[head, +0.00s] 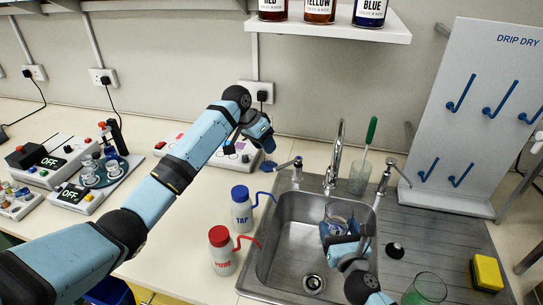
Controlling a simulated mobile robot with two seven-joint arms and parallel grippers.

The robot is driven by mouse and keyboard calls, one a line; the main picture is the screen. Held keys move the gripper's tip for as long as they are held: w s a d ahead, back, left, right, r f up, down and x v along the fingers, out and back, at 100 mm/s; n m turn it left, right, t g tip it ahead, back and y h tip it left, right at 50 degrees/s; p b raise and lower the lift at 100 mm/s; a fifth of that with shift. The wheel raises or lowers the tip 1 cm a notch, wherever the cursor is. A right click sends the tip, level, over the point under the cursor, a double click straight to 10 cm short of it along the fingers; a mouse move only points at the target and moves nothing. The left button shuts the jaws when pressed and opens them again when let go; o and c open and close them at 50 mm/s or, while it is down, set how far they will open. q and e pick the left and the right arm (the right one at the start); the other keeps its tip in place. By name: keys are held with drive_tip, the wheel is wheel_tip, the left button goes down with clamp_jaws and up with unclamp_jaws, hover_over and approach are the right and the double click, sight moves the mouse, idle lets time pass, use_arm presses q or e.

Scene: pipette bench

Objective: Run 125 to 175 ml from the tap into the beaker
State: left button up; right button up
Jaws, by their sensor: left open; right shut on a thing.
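The tap (338,155) is a chrome spout at the back of the sink, with a lever handle on a post to its left (297,172) and another to its right (386,178). The glass beaker (341,210) is in the sink area below the spout. My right gripper (340,238) is shut on the beaker from the front. My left gripper (267,165) is open, with its blue fingertips close to the end of the left lever; I cannot tell whether they touch. I cannot make out a water stream or the level in the beaker.
The steel sink (280,235) has a drainboard (440,240) on its right. TAP (241,211) and PURE (222,255) wash bottles stand left of it. A glass with a green-handled brush (360,178) stands behind. A green-tinted glass (426,290) and yellow sponge (487,272) are at right.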

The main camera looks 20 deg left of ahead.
sight(333, 214)
use_arm(q)
drive_tip(key=shift+v, duration=1.05)
use_arm(e)
drive_tip(key=x, duration=0.7)
drive_tip(key=shift+w+a, duration=0.1)
drive_tip(key=shift+w, duration=0.2)
drive_tip(key=shift+s, duration=0.1)
idle(3.6)
